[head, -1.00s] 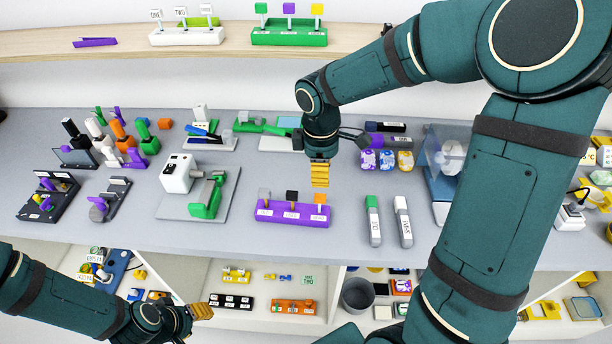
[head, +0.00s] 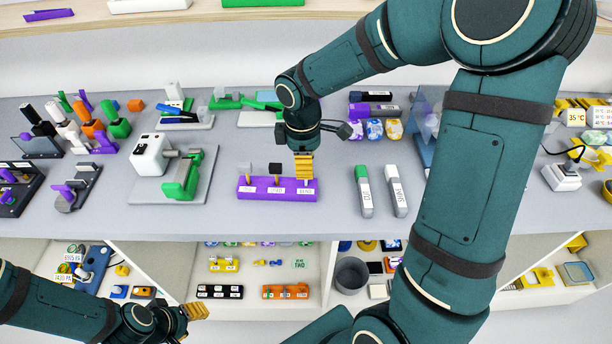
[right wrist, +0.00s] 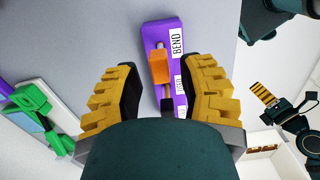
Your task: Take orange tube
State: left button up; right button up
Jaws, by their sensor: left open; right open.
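A purple rack (head: 247,193) with white labels stands on the grey bench and holds small pieces in a row. The orange tube (right wrist: 159,66) shows in the right wrist view at the rack's end labelled BEND, between my right gripper's fingers. In the head view my right gripper (head: 304,167) hides it. That gripper is open, yellow-fingered and above the rack's right end; I cannot tell whether it touches the tube. A black-topped piece (head: 276,169) and a grey one (head: 245,168) stand left of it. My left gripper (head: 197,311) is open, low before the bench.
A white and green device (head: 184,176) stands left of the rack. A green-capped stick (head: 364,190) and a white-capped one (head: 395,190) lie to its right. Colourful upright pieces (head: 93,130) crowd the left. Shelves below hold small parts and a dark bin (head: 351,275).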

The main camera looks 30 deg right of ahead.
jog(key=shift+f, duration=0.7)
jog(key=shift+c, duration=0.4)
grip_shut()
jog(key=shift+r+p, duration=1.25)
jog(key=shift+r, duration=0.4)
jog(key=shift+r+p, duration=2.05)
jog(key=shift+r, duration=0.4)
